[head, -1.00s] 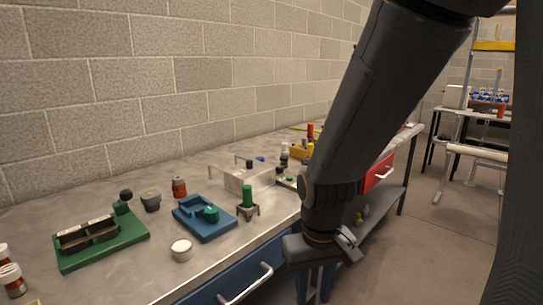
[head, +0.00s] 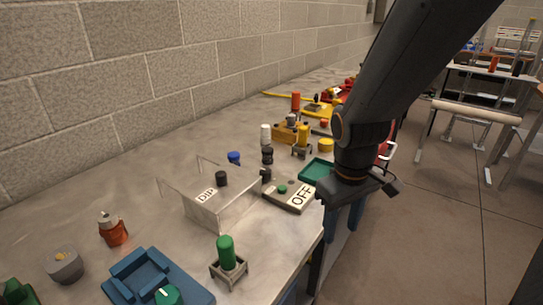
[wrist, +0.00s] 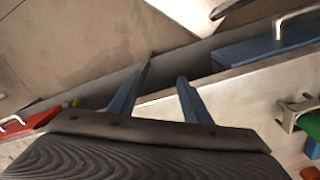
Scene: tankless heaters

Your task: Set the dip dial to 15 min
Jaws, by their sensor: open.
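Time marks and the dial's setting are too small to read. My gripper (head: 342,225) points down by the bench's front edge, to the right of the housing and apart from it. Its two blue fingers are spread and empty, and they also show in the wrist view (wrist: 165,82). The dial is not seen in the wrist view.
A box marked "OFF" (head: 290,195) and a green tray (head: 317,171) lie between the housing and my gripper. A green cylinder in a stand (head: 226,254) and a blue fixture (head: 155,279) stand in front. A block wall (head: 150,90) runs behind the bench.

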